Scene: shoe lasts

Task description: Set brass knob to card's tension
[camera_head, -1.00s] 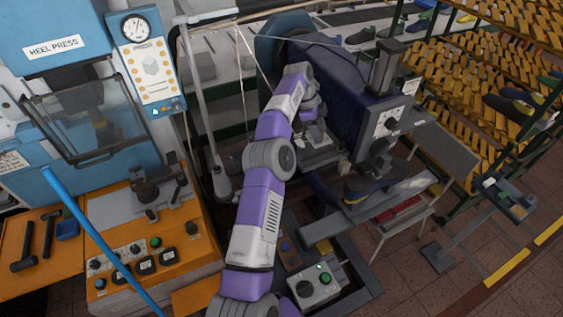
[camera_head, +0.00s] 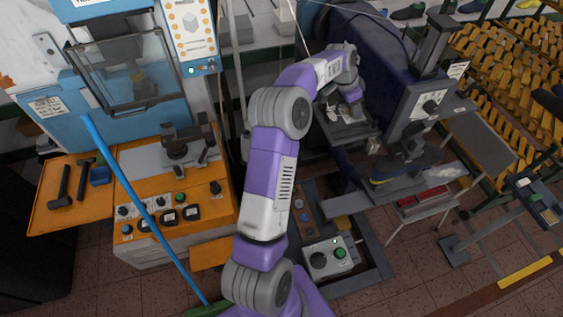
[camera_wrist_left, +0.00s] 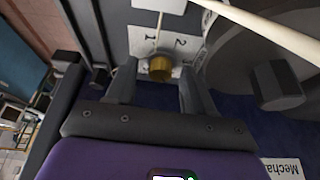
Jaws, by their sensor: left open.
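The brass knob (camera_wrist_left: 159,69) is a small ribbed cylinder in the left wrist view. It stands out from a pale dial plate (camera_wrist_left: 170,42) marked with numbers, of which 1 and 2 are readable. My left gripper (camera_wrist_left: 157,78) is open, with one dark finger on each side of the knob; I cannot tell whether either touches it. In the head view my left gripper (camera_head: 347,98) is at the side of the dark blue machine (camera_head: 365,45), and the brass knob cannot be made out there. I cannot tell which card gives the tension.
A grey machine head with a black knob on a white plate (camera_head: 428,105) stands right of my arm. A dark shoe (camera_head: 405,168) sits below it. A control box (camera_head: 328,257) is low at centre. The heel press (camera_head: 130,75) and orange bench (camera_head: 75,205) are left.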

